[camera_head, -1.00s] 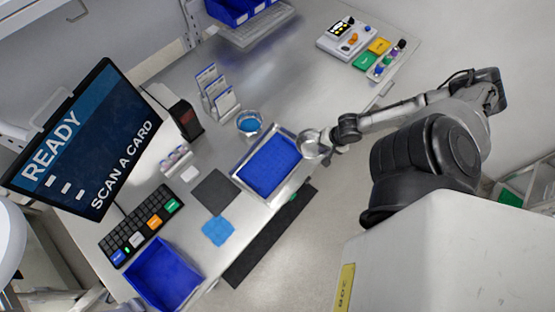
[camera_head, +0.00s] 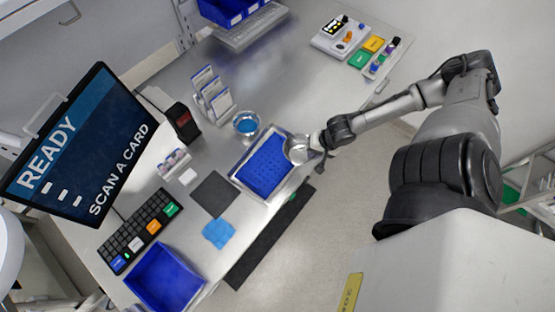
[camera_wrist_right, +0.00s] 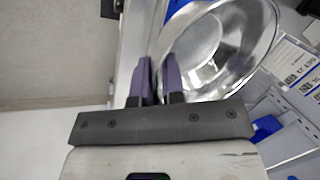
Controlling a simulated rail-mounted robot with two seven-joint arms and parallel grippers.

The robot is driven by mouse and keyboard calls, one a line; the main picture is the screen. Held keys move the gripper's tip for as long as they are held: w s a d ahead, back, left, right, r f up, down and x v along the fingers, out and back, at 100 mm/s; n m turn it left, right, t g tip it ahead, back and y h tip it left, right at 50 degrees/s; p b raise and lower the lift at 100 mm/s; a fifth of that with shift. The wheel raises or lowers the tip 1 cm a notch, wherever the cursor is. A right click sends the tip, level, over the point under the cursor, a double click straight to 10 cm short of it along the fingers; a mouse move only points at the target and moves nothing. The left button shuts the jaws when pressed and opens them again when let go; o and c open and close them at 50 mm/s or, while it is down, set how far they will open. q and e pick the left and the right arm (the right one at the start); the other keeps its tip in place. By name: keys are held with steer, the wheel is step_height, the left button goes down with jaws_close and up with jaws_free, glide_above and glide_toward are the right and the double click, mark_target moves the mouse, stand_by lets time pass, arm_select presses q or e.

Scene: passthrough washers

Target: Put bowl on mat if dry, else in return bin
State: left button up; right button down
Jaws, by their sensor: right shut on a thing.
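My right gripper (camera_head: 316,140) is shut on the rim of a shiny metal bowl (camera_head: 297,149), at the right edge of a blue-lined tray (camera_head: 241,184). In the right wrist view the bowl (camera_wrist_right: 232,48) lies against the dark fingers (camera_wrist_right: 160,82), tilted with its inside showing. The inside has bright reflections; I cannot tell whether it is wet or dry. A dark grey square mat (camera_head: 213,194) lies on the table left of the tray. An open blue bin (camera_head: 163,277), perhaps the return bin, stands at the lower left. My left gripper is not in view.
A glass container with blue contents (camera_head: 246,124) stands just behind the tray. A blue cloth (camera_head: 218,234) lies by the front edge. A screen (camera_head: 82,145) reads "READY SCAN A CARD", with a keyboard (camera_head: 140,231) before it.

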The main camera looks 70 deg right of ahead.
mark_target(290, 152)
steer(key=w+f+b, duration=0.1)
steer(key=w+f, duration=0.1)
steer(key=w, duration=0.1)
steer(key=w+a+f+b, duration=0.1)
steer(key=w, duration=0.2)
steer(key=w+a+f+b, duration=0.1)
steer(key=w+f+b, duration=0.1)
steer(key=w, duration=0.1)
steer(key=shift+f, duration=0.35)
steer(key=shift+w+a+f, duration=0.1)
steer(key=shift+w+f, duration=0.35)
steer(key=shift+w, duration=0.35)
steer(key=shift+f+b, duration=0.35)
steer(key=shift+f, duration=1.65)
steer(key=shift+f, duration=0.15)
steer(key=c, duration=1.2)
jaws_free()
